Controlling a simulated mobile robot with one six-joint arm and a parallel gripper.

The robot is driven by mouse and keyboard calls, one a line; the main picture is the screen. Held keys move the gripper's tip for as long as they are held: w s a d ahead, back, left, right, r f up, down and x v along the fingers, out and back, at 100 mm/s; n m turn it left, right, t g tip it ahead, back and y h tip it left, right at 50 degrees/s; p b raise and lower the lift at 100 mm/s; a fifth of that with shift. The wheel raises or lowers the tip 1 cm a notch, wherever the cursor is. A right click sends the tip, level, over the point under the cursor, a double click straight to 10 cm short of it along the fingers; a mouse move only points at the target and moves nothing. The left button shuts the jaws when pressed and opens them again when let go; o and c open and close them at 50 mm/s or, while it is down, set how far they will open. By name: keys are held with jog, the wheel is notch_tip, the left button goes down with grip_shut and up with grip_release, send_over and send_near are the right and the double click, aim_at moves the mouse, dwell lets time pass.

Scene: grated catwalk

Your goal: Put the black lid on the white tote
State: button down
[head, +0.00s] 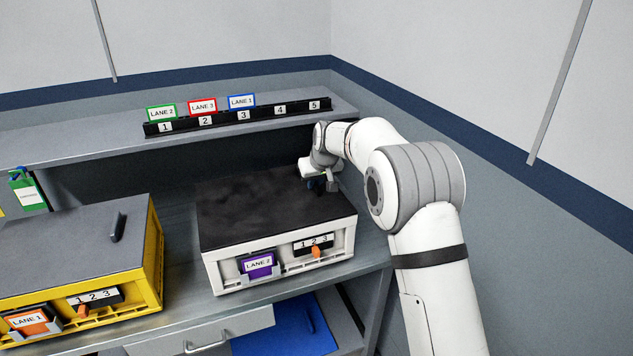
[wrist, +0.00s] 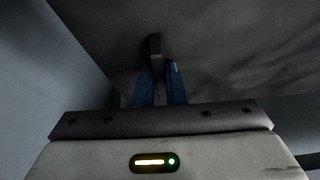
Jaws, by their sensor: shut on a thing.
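The white tote (head: 285,268) stands on the grey bench, with a purple "LANE 2" card and a 1-2-3 strip with an orange marker on its front. The black lid (head: 265,205) covers its top, its edges roughly in line with the tote's rim; I cannot tell whether a small gap is left under it. My gripper (head: 322,186) is at the lid's right end. In the wrist view the blue fingers of my gripper (wrist: 160,82) are shut on the lid's dark handle (wrist: 154,46), and the lid's dark surface (wrist: 230,45) fills much of the view.
A yellow tote (head: 155,255) with a grey lid (head: 60,250) stands to the left, apart from the white tote. A raised shelf behind holds a numbered black rack (head: 240,117) with lane cards. A drawer (head: 205,333) and a blue item (head: 285,330) are below the bench.

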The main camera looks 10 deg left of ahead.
dwell(0.3)
jog(key=c, duration=1)
grip_release()
jog(key=shift+s+r, duration=0.1)
jog(key=shift+r+p, duration=2.2)
jog(key=shift+r, duration=1.25)
